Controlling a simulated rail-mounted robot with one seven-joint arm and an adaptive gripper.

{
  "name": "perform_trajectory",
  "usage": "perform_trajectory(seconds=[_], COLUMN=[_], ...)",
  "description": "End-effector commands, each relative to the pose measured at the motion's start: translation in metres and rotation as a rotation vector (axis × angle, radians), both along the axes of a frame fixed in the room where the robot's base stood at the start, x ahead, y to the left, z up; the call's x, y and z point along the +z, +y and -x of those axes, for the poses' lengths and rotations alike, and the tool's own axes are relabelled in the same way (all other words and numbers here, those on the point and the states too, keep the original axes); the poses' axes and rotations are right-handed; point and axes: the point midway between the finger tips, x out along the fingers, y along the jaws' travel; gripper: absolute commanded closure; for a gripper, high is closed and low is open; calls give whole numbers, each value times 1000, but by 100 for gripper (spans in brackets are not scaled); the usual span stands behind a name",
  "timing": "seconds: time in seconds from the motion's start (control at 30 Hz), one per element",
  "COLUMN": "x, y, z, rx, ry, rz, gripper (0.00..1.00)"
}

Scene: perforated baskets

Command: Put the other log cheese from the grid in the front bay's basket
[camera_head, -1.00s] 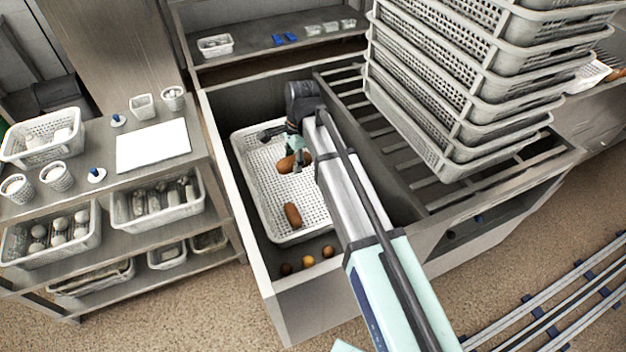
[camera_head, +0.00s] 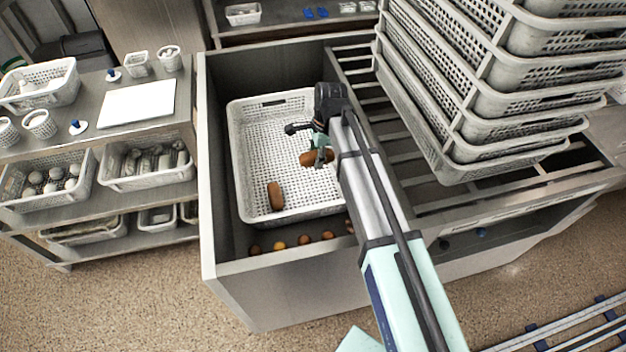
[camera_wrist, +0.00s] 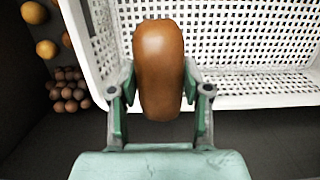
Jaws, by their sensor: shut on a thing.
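A brown log cheese (camera_wrist: 159,60) is between the fingers of my gripper (camera_wrist: 160,95) in the wrist view. In the head view the held log cheese (camera_head: 316,158) shows over the right part of a white perforated basket (camera_head: 243,160), with my gripper (camera_head: 318,148) shut on it. In the wrist view the log overlaps the basket's near wall (camera_wrist: 250,102); its height above the basket is hard to tell. A second brown log cheese (camera_head: 275,195) lies in the basket's front left part. My arm hides the basket's right end.
Several small round brown and orange items (camera_head: 304,239) lie on the bay floor in front of the basket. A tall stack of white baskets (camera_head: 470,100) stands on the slatted grid (camera_head: 440,195) to the right. The bay's grey walls (camera_head: 212,200) surround the basket.

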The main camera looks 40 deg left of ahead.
Motion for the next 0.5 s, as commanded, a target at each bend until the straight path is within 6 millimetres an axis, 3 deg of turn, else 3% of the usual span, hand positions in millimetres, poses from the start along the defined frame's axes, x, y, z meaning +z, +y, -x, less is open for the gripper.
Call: perform_trajectory(seconds=[0.3, 0.5], x=[-77, -106], y=[0, 0], z=[0, 0], rx=[-1, 0], ry=[2, 1], rz=[2, 1], gripper=[94, 94])
